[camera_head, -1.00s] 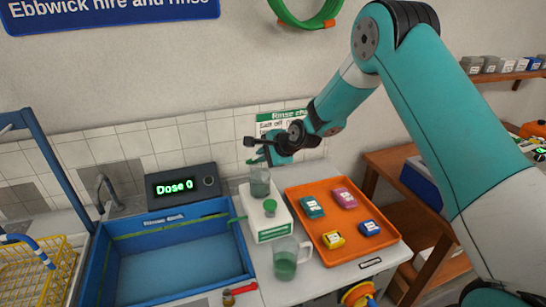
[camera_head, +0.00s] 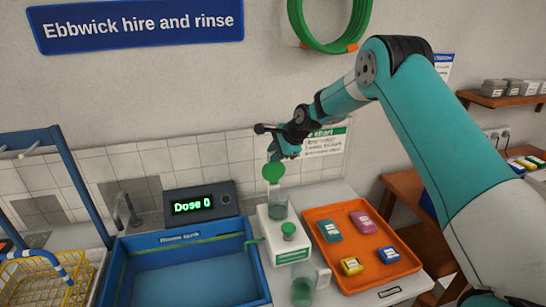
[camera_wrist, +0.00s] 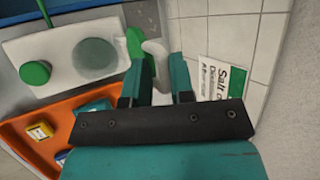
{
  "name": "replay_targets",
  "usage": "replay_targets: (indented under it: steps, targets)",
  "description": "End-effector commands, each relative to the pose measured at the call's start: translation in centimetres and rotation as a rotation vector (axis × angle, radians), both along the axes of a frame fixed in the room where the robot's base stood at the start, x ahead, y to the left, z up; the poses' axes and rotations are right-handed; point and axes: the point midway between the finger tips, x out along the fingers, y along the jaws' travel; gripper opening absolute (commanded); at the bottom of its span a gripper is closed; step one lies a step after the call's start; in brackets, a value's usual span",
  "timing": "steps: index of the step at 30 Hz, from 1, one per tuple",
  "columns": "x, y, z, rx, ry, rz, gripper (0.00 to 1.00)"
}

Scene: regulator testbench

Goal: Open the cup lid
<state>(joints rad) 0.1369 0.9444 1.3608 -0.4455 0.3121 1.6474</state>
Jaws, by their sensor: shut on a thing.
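The cup (camera_head: 277,207) is clear with grey-green contents and stands upright on a white dosing unit (camera_head: 272,250). In the wrist view its round top (camera_wrist: 95,57) looks uncovered. The green lid (camera_head: 273,172) is just above the cup, tipped up so its round face shows in the head view. In the wrist view the lid (camera_wrist: 134,43) is a narrow green shape by my left finger. My gripper (camera_head: 277,155) is above the cup and shut on the lid. The exact contact is partly hidden, and I cannot tell whether the lid is joined to the cup.
The unit has a green knob (camera_head: 288,229) in front of the cup. A green-filled jug (camera_head: 302,288) stands nearer. An orange tray (camera_head: 335,213) with several coloured packs is to the right, a blue basin (camera_head: 187,280) to the left. A dose display (camera_head: 199,204) and tiled wall are behind.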

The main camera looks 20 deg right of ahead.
Motion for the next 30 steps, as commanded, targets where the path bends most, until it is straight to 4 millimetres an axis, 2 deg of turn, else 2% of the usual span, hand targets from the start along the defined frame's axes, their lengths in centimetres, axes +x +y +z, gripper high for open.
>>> replay_targets:
  steps: [1, 19, 20, 21, 22, 30]
  targets:
    - [0.27, -0.56, 0.02, -0.008, -0.010, -0.008, 0.00]
    - [0.15, -0.98, -0.12, -0.008, -0.005, -0.012, 0.00]
    - [0.14, -0.97, -0.13, -0.007, -0.005, -0.012, 0.24]
    - [0.14, -0.95, -0.14, -0.007, -0.004, -0.012, 0.33]
    - [0.12, -0.91, -0.16, -0.007, -0.003, -0.012, 0.36]
    - [0.08, -0.21, -0.14, -0.003, -0.001, -0.002, 0.36]
